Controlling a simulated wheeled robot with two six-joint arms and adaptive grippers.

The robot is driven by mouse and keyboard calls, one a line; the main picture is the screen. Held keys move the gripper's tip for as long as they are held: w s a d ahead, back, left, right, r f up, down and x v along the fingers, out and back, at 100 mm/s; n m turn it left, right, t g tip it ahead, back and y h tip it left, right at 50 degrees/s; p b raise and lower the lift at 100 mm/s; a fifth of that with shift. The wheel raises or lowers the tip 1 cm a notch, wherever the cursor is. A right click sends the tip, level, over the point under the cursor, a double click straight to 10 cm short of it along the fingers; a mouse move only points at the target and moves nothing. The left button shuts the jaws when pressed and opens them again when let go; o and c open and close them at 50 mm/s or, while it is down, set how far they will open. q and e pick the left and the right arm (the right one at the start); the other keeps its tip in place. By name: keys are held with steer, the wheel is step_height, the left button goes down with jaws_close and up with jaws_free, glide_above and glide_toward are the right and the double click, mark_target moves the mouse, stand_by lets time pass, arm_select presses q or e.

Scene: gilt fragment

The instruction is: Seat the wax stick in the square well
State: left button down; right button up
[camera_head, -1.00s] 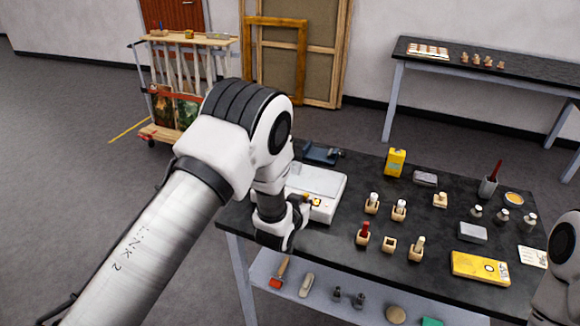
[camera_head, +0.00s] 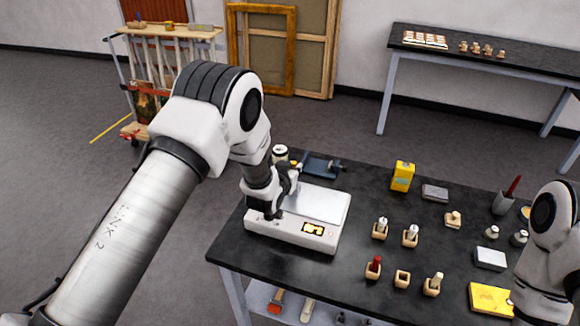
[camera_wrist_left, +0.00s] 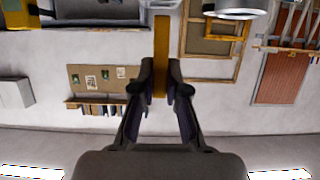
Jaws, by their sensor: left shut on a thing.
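My left gripper (camera_head: 290,172) is over the left part of the white scale in the head view. In the left wrist view its two fingers (camera_wrist_left: 161,80) are closed on an amber wax stick (camera_wrist_left: 161,50), which stands out past the fingertips. In the head view only a small yellow bit of the stick shows by the fingers. An empty square wooden well (camera_head: 402,279) stands on the black table, to the right of and nearer than the scale. My right arm shows at the right edge, with its gripper out of sight.
The white scale (camera_head: 318,243) has a lit display. Wooden wells beside the empty one hold a red stick (camera_head: 374,264) and a pale stick (camera_head: 435,281). White-topped pieces (camera_head: 411,233) stand behind.

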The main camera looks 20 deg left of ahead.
arm_select(q)
step_height(320, 180, down, 4)
steer(key=shift+s+d+r+b, duration=0.1)
steer(key=shift+d+r+b, duration=0.05)
steer(key=shift+b, duration=0.25)
steer(key=shift+w, duration=0.25)
steer(key=shift+s, duration=0.15)
steer(key=c, duration=1.2)
jaws_free()
steer(key=shift+s+r, duration=0.1)
steer(key=shift+s, duration=0.05)
arm_select(e)
steer(key=shift+w+f, duration=0.45)
steer(key=shift+f, duration=0.4)
